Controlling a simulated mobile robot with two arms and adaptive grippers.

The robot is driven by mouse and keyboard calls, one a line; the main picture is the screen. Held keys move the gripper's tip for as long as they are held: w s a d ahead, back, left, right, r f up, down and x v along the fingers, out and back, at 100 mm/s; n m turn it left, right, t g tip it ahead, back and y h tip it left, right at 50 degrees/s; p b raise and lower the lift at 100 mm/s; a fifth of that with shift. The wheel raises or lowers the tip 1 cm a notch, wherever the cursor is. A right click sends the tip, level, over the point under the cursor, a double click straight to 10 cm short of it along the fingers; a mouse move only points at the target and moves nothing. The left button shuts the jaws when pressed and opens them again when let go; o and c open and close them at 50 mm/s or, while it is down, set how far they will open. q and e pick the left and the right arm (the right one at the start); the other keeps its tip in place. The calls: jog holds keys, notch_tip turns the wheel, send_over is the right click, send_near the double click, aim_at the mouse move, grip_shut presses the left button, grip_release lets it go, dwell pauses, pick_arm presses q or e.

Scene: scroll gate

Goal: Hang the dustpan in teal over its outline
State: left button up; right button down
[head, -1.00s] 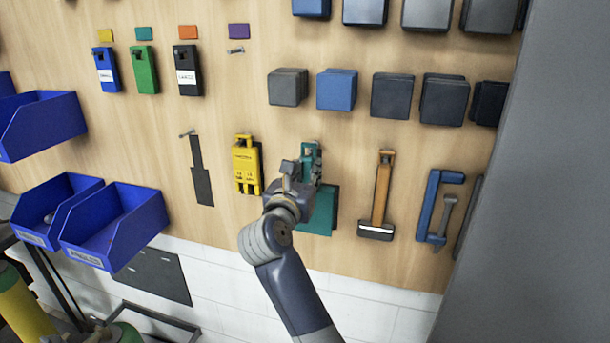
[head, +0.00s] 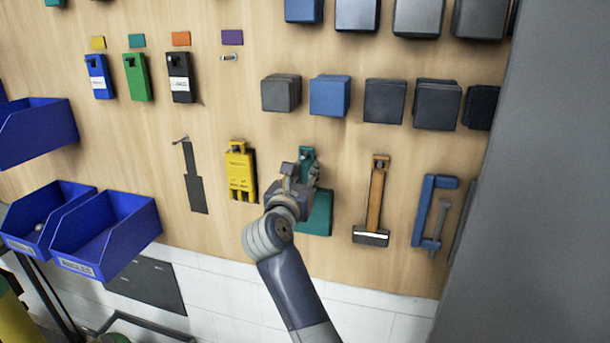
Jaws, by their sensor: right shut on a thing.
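The teal dustpan (head: 317,213) is upright against the wooden pegboard, with its handle up and its pan below. My right gripper (head: 303,177) is shut on its handle and covers part of it. I cannot tell whether the dustpan still rests on a peg. A dark outline (head: 194,180), narrow above and wider below, is bare on the board to the left, with an empty peg (head: 180,140) at its top. I cannot tell for sure whether it matches the dustpan. My left gripper is not in view.
A yellow tool (head: 240,172) hangs between the outline and the dustpan. An orange-handled tool (head: 375,200) and a blue clamp-like tool (head: 422,210) hang to the right. Blue bins (head: 105,240) project at the left. A grey panel (head: 550,180) stands at the far right.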

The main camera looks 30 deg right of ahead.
jog(key=c, duration=1.3)
grip_release()
jog(key=shift+c, duration=0.2)
